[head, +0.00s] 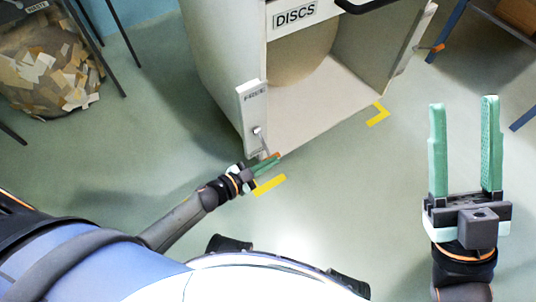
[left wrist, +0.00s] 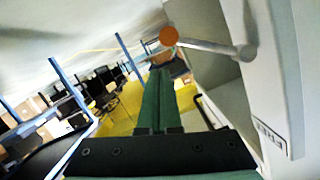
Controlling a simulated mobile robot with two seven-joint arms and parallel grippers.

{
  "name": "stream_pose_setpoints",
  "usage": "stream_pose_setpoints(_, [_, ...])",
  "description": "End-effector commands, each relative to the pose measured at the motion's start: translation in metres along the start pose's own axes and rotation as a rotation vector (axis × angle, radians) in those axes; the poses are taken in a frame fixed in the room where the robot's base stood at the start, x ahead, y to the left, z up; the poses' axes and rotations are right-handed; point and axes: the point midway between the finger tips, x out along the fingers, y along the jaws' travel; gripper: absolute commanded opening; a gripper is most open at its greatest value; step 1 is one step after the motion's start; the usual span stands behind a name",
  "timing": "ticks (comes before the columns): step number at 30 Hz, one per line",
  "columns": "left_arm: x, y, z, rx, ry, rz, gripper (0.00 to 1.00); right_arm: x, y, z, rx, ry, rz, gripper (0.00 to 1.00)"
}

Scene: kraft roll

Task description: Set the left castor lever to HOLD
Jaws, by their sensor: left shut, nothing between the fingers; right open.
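The left castor lever (head: 264,143) is a thin metal rod with an orange knob, on a pale plate (head: 250,108) at the cabinet's left front corner. It slants down from its pivot in the head view, and the plate's upper end reads FREE. In the left wrist view the lever (left wrist: 208,46) runs left from its pivot to the orange knob (left wrist: 169,36). My left gripper (head: 278,158) is shut and empty, its green fingertips close by the knob; contact is unclear. The fingers (left wrist: 160,72) end just below the knob in the wrist view. My right gripper (head: 464,103) is open and empty. No HOLD marking is readable.
The white cabinet (head: 222,60) labelled DISCS (head: 295,15) stands open-fronted, with another orange-tipped lever (head: 437,48) at its right. Yellow corner marks (head: 270,185) lie on the floor. A waste bag (head: 45,70) of scraps stands upper left. The floor before the cabinet is mostly clear.

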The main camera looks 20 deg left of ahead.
Motion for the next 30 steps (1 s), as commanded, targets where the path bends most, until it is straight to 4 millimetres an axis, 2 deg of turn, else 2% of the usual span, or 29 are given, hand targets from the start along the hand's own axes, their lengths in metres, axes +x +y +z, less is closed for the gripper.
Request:
stream_pose_setpoints(1, [-0.003, -0.005, -0.014, -0.001, 0.0, 0.0, 0.0, 0.011, 0.005, -0.011, -0.007, 0.004, 0.0, 0.5])
stream_pose_setpoints(2, [-0.004, -0.007, -0.018, -0.001, -0.001, 0.0, 0.0, 0.014, 0.007, -0.015, -0.011, 0.007, 0.0, 0.5])
stream_pose_setpoints(9, [-0.06, -0.002, -0.013, -0.001, -0.005, 0.001, 0.0, 0.025, 0.014, -0.029, -0.051, 0.025, 0.001, 0.5])
stream_pose_setpoints(15, [-0.091, 0.0, -0.012, -0.001, -0.002, 0.0, 0.0, 0.029, 0.019, -0.034, -0.074, 0.023, 0.009, 0.5])
stream_pose_setpoints(21, [-0.102, 0.001, -0.011, -0.001, -0.001, 0.0, 0.0, 0.03, 0.019, -0.034, -0.078, 0.02, 0.006, 0.5])
stream_pose_setpoints(30, [-0.102, 0.001, -0.011, -0.001, 0.0, -0.001, 0.0, 0.029, 0.018, -0.033, -0.076, 0.018, 0.006, 0.5])
